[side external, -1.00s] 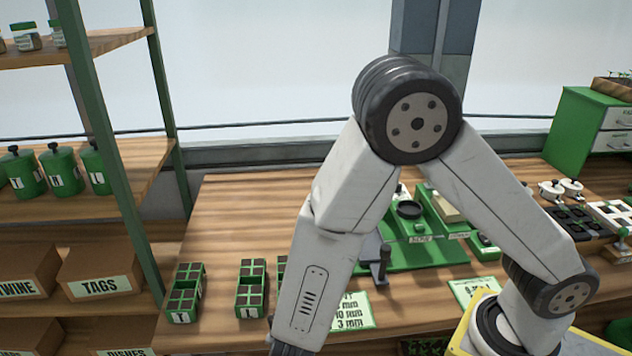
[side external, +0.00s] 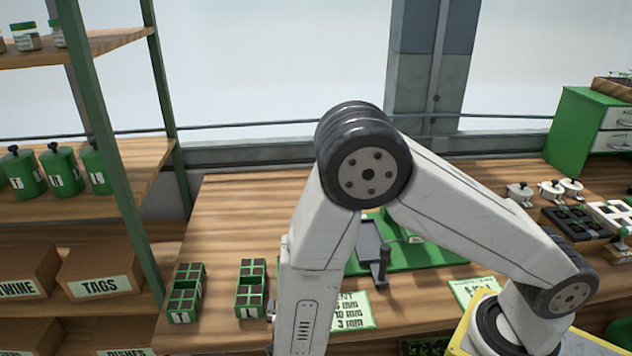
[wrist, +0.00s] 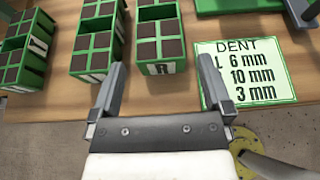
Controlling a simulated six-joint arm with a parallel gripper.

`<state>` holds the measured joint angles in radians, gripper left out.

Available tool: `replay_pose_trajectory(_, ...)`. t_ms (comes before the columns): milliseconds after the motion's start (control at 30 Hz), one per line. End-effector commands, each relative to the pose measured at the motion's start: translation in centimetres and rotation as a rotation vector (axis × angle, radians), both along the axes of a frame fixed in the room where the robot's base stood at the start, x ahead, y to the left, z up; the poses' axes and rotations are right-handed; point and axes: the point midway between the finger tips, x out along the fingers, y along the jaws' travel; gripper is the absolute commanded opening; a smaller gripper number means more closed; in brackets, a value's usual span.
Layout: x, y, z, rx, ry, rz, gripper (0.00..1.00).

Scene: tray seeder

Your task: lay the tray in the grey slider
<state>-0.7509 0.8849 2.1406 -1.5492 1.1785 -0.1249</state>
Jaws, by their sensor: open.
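Several green trays with dark square cells stand in a row: one (side external: 186,291) at the left, one (side external: 252,287) beside it. The wrist view shows three: a left tray (wrist: 24,48), a middle tray (wrist: 97,40) and a right tray (wrist: 160,38). My gripper (wrist: 158,72) is open and empty. Its fingertips point toward the near end of the right tray, and no grip on it shows. The grey slider (side external: 368,243) is on the green seeder behind my forearm, partly hidden, with a dark upright handle.
A sign reading DENT (wrist: 248,75) lies right of the trays; it shows beside my forearm too (side external: 353,312). The green seeder base (side external: 428,255) lies behind. A green shelf post (side external: 110,150) stands at the left. The bench's back left is clear.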

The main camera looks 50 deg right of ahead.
Motion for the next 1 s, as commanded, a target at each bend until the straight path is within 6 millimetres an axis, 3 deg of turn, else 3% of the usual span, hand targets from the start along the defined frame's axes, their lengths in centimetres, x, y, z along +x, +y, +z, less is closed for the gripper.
replay_pose_trajectory(733, 2.0, -2.0, -1.1, 0.0, 0.001, -0.001, 1.0)
replay_pose_trajectory(1000, 3.8, -3.7, -2.1, 0.0, 0.002, -0.004, 1.0)
